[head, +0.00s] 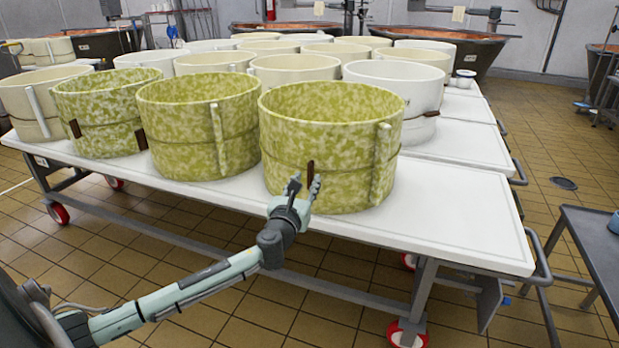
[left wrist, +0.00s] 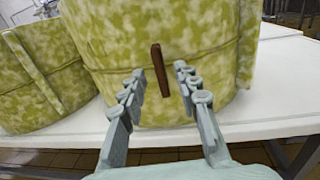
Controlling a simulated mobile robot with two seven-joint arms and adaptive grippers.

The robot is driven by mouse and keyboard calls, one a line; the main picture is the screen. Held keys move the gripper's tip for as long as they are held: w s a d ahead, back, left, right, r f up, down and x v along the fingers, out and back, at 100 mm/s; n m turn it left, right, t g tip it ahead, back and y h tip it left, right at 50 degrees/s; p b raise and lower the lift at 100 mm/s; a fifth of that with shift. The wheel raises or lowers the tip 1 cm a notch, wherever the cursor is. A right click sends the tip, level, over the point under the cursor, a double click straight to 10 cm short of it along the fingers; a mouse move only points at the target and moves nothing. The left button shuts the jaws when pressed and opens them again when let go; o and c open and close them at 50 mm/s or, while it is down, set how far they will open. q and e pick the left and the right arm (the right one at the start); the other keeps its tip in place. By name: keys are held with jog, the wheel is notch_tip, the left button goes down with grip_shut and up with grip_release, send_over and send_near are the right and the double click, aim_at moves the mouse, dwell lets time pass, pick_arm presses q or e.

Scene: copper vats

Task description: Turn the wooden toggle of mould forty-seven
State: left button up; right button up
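The mould in front of my left gripper is a round, mottled yellow-green band (head: 330,125) near the front edge of the white table. A brown wooden toggle (head: 310,172) stands upright on its side; it also shows in the left wrist view (left wrist: 160,70). My left gripper (head: 304,186) is open, its fingers pointing at the toggle. No number forty-seven is readable on any mould. My right gripper is not in view.
Two more mottled moulds (head: 198,125) stand to the left on the white table (head: 460,220), with several pale moulds behind. A grey side table (head: 590,240) stands at the right. The table's front right corner is clear.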

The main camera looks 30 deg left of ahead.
aim_at(309, 176)
pick_arm(q)
jog(key=shift+x, duration=1.95)
jog(key=shift+s, duration=0.1)
grip_shut()
